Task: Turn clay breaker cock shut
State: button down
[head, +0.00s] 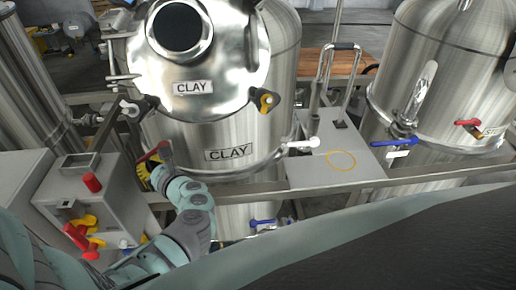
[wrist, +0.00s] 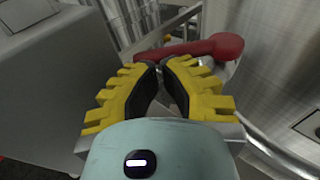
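A red lever handle (head: 152,153) sits at the left side of the lower steel tank (head: 275,120), which carries a CLAY label (head: 229,152). It is likely the cock's lever; no breaker label is readable. My gripper (head: 150,168) is right by this lever, low at the tank's left. In the wrist view the red lever (wrist: 215,46) lies across just beyond my yellow-ridged fingertips (wrist: 160,68), its rounded end to the right. The fingertips are nearly together with nothing seen between them. Whether they touch the lever is unclear, and the valve body is mostly hidden.
A grey control box (head: 95,190) with a red button (head: 92,182) and yellow and red handles stands left. A grey box top (head: 335,165) is right of the tank. Another tank (head: 440,70) has blue (head: 393,142) and red (head: 468,123) levers. A rail crosses in front.

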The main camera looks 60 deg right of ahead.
jog(key=shift+w+a+m+g+h, duration=0.25)
jog(key=shift+w+m+h, duration=0.25)
jog(key=shift+m+h, duration=0.3)
jog(key=shift+w+a+m+g+h, duration=0.1)
jog(key=shift+w+m+g+h, duration=0.15)
jog(key=shift+w+m+h, duration=0.55)
jog(key=shift+d+h+b, duration=0.15)
jog(key=shift+h+b, duration=0.15)
jog(key=shift+b, duration=0.1)
jog(key=shift+w, duration=0.1)
